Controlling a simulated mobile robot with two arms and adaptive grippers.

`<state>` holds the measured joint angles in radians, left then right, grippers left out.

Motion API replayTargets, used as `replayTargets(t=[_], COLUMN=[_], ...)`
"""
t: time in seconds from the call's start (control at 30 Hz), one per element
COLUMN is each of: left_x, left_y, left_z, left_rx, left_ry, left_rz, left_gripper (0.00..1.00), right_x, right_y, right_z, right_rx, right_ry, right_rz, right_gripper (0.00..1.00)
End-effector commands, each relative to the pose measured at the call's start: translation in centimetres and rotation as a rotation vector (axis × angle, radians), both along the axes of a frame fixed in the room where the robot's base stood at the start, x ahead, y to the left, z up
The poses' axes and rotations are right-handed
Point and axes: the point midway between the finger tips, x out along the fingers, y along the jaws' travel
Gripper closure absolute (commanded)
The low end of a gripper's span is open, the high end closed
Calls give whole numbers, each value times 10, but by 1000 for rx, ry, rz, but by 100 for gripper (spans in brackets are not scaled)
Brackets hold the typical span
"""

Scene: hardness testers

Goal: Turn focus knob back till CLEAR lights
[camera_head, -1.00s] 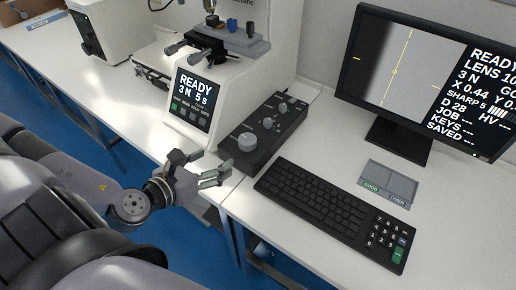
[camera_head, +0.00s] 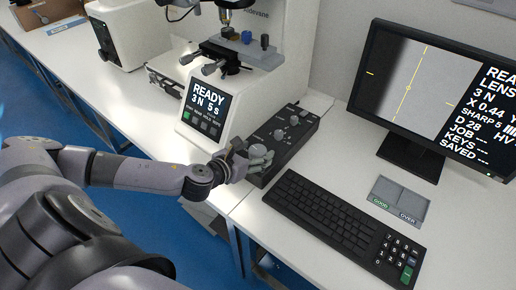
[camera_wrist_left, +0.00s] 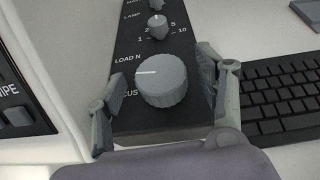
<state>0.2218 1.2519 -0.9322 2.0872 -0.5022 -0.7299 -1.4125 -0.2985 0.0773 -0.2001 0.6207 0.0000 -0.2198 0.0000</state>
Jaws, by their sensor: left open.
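The black control box (camera_head: 299,135) stands on the table between the tester and the keyboard. Its large grey focus knob (camera_wrist_left: 161,80) has a white pointer line and sits at the near end, beside lettering partly hidden to "CUS"; in the head view the knob (camera_head: 257,151) is partly behind my fingers. My left gripper (camera_head: 255,160) is open at the knob. In the left wrist view its fingers (camera_wrist_left: 160,100) stand on either side of the knob, with gaps showing. The monitor (camera_head: 440,95) shows a blurred grey picture with yellow cross lines and "SHARP 5". I see no CLEAR light. My right gripper is not in view.
The tester (camera_head: 262,75) with a READY screen (camera_head: 207,108) stands left of the box. The keyboard (camera_head: 330,215) lies close on the right. A grey tray (camera_head: 399,198) marked GOOD and OVER lies beyond it. Smaller knobs (camera_wrist_left: 157,27) sit farther up the box.

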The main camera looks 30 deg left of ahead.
Motion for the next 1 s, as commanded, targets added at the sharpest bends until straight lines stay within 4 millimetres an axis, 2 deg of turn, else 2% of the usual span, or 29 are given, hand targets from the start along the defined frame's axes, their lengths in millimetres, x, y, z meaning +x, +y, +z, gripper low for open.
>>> replayTargets(t=[0.2,0.5,1.0], left_x=[18,19,19], left_y=[-1,-1,0], left_z=[-7,-8,-8], left_rx=[0,1,1], left_ry=[0,1,0], left_rz=[1,1,1], left_gripper=[36,36,68], right_x=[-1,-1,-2], right_y=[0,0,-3], right_z=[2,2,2], right_rx=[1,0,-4], right_ry=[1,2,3], right_rz=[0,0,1], right_gripper=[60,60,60])
